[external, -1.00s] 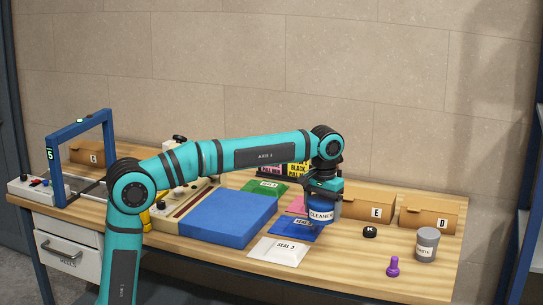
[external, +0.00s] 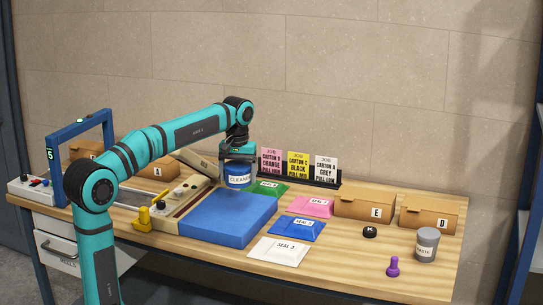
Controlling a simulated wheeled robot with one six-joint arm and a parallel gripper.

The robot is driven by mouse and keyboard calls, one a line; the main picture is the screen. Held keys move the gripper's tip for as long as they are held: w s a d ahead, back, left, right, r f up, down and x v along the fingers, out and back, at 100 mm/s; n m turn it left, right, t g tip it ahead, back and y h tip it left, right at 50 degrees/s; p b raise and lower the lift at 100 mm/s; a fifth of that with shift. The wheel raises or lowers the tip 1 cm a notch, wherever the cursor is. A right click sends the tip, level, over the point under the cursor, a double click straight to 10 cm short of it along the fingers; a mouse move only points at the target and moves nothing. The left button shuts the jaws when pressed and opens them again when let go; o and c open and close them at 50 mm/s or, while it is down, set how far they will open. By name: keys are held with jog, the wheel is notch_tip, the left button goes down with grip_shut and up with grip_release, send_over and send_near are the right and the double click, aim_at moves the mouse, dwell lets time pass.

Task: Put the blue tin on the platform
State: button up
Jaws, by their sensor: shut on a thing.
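The blue tin (external: 238,182), labelled CLEANER, hangs upright below my gripper (external: 238,160), which is shut on its top. The tin appears held above the bench, in the picture just behind the far edge of a flat blue slab (external: 226,222) and left of the green packet (external: 271,188). Its exact height and what lies straight beneath it cannot be told. Nothing in view is marked as the platform; the blue slab is a broad, raised, flat surface with a bare top.
A cream press unit (external: 178,205) with a raised lid stands left of the slab. Pink (external: 311,207), blue (external: 296,229) and white (external: 280,251) packets lie to the right. A card rack (external: 297,180) stands behind. Cartons E (external: 365,207) and D (external: 428,216) and a grey tin (external: 427,246) are further right.

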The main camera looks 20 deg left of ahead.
send_over(224, 208)
jog(key=n, duration=0.1)
jog(key=shift+s+f, duration=0.15)
jog(key=shift+f, duration=4.55)
jog(key=shift+f, duration=0.15)
jog(key=o, duration=1.4)
jog(key=shift+c, duration=0.2)
notch_tip(224, 208, up, 12)
